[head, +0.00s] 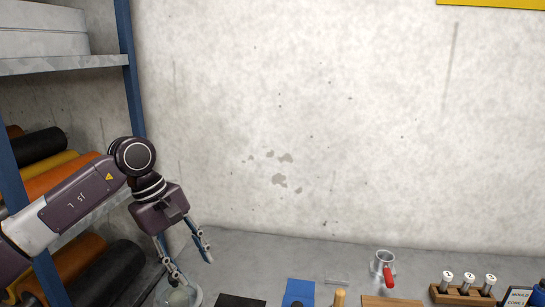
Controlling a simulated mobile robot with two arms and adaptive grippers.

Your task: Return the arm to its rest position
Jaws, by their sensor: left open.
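My left arm reaches in from the left side of the head view. Its left gripper (194,270) points down and is open, with its two fingers spread apart and nothing between them. One fingertip is close to a pale round dish (180,297) at the bottom edge; I cannot tell whether they touch. The other finger is to the right, over the grey bench (245,252). My right arm and gripper are not in view.
A blue-posted shelf (128,62) with coloured rolls (48,178) stands at left, close to my arm. The space before the wall is clear.

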